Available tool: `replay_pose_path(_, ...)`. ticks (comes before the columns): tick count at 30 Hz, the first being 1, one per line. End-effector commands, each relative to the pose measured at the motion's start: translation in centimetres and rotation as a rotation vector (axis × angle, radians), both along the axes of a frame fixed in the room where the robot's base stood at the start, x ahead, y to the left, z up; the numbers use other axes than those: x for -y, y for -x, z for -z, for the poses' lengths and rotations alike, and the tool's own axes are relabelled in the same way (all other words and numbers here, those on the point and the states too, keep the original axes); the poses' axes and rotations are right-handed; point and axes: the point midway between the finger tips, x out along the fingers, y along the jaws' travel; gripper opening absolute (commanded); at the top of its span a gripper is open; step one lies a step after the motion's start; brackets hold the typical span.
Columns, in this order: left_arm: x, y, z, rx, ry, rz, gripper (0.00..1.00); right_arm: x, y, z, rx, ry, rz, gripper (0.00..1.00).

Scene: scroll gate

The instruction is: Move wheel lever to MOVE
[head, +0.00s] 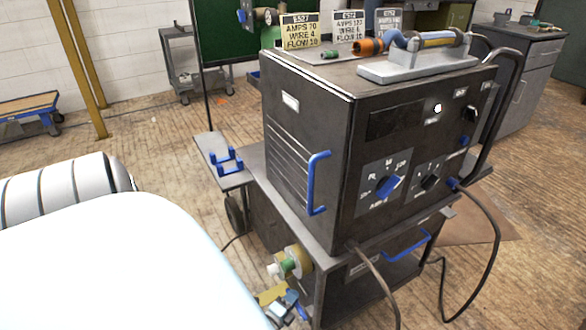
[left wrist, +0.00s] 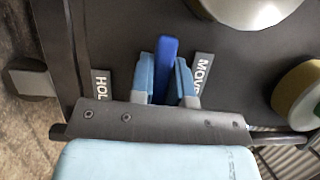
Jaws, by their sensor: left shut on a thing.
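The blue wheel lever (left wrist: 167,55) shows in the left wrist view. It stands between the HOLD label (left wrist: 102,84) on the left and the MOVE label (left wrist: 202,74) on the right, nearer MOVE. My left gripper (left wrist: 165,78) has a finger on each side of the lever and is shut on it. In the head view, my left gripper (head: 287,306) is small and low beside the welder cart (head: 326,270); the lever cannot be told apart from the fingers there. My right gripper is not in view.
The dark welder (head: 307,170) on the cart has blue handles and knobs. Wire spools (head: 291,263) sit on the cart's near side, just above my left gripper. A black cable (head: 492,248) loops down at the right. Wooden floor (head: 165,180) is open at left.

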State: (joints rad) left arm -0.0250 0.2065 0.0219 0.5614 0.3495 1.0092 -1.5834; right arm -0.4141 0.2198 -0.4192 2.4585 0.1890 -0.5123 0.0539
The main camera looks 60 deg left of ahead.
Motion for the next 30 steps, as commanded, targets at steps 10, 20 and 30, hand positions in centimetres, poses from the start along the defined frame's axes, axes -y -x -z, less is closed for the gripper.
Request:
replay_pose_path(10,0.01,-0.17,-0.61,0.006,-0.067,0.002,0.0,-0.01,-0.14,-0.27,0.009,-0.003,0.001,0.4)
replay_pose_path(20,0.0,-0.21,-0.67,0.008,-0.071,0.002,0.0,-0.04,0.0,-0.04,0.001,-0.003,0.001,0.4)
replay_pose_path(30,0.01,-0.1,-0.59,0.006,-0.068,0.001,0.43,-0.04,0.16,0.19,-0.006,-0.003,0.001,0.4)
